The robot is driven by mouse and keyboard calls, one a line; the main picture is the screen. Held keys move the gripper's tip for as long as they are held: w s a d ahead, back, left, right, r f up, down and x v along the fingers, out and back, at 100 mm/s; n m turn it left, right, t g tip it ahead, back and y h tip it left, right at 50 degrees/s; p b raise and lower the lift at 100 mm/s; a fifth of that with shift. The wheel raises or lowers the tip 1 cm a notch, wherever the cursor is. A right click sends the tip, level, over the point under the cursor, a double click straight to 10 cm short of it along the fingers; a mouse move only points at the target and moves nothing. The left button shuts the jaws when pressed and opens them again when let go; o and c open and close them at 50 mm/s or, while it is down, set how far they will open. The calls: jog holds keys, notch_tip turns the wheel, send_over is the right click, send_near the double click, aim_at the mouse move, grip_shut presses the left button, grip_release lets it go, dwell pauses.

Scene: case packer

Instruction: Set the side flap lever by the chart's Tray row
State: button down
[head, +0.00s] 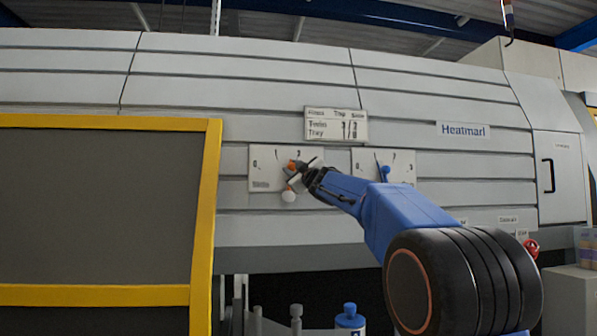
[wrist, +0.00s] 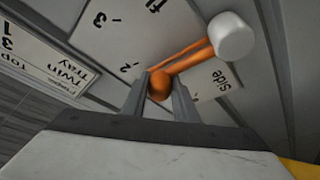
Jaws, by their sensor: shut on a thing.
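The orange side flap lever (head: 293,166) is on the left dial plate (head: 262,181), marked with numbers from 0. In the wrist view the lever (wrist: 190,57) is an orange bar with a ball end and a white knob (wrist: 235,36). My gripper (wrist: 160,92) is shut on the ball end; it also shows in the head view (head: 303,172). The ball appears between marks 1 and 2; the angle makes its exact setting unclear. The chart (head: 336,124) above has Twin and Tray rows; its small figures are hard to read.
A second dial plate (head: 404,168) with a blue lever (head: 386,172) stands right of the first, partly behind my arm. A yellow-framed guard (head: 210,215) is at left. Bottles (head: 350,318) stand below the panel. A red knob (head: 531,248) is at lower right.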

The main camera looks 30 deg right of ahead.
jog(key=a+n, duration=0.1)
jog(key=n, duration=0.1)
jog(key=w+a+n+g+y, duration=0.1)
jog(key=a+n, duration=0.1)
jog(key=a+n+y, duration=0.1)
jog(key=n, duration=0.1)
jog(key=shift+w+a+f+g, duration=0.15)
jog(key=shift+a+f+g, duration=0.15)
jog(key=n, duration=0.1)
jog(key=a+n, duration=0.1)
jog(key=a+f+n+g, duration=0.1)
jog(key=shift+w+f, duration=0.1)
jog(key=shift+w, duration=0.2)
jog(key=shift+w+a+f+n+g, duration=0.2)
jog(key=shift+a+f+n+g, duration=0.35)
jog(key=shift+n, duration=0.55)
jog(key=shift+a+f, duration=0.1)
jog(key=shift+a, duration=0.05)
jog(key=c, duration=1.4)
grip_release()
jog(key=s+d, duration=0.2)
jog(key=s, duration=1.5)
jog(key=shift+s, duration=0.15)
